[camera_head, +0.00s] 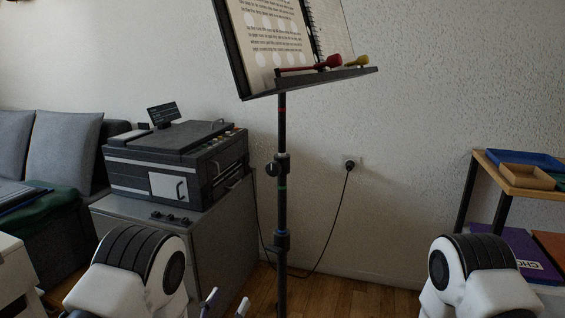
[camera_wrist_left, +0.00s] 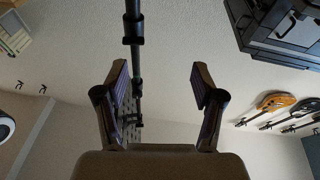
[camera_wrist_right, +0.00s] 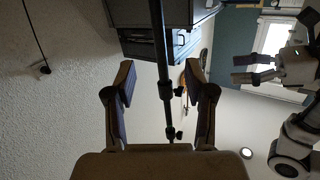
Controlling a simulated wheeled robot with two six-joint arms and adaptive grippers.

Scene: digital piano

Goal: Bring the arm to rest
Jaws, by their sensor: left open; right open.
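My left gripper (camera_head: 226,304) shows only as two fingertips at the bottom edge of the head view, apart and empty. In the left wrist view its fingers (camera_wrist_left: 160,85) stand wide open with nothing between them; a black pole shows behind, near the left finger. My right gripper is out of the head view, where only my right arm shows. In the right wrist view its fingers (camera_wrist_right: 160,85) are open and empty, with the stand's pole (camera_wrist_right: 160,70) behind the gap. My other arm's gripper shows at the right of that view.
A black music stand (camera_head: 282,190) with an open book and red and yellow mallets rises in the middle. A dark printer-like machine (camera_head: 178,160) sits on a grey cabinet (camera_head: 215,240) at left. A wooden shelf (camera_head: 520,180) with trays stands at right. A cable runs to a wall socket.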

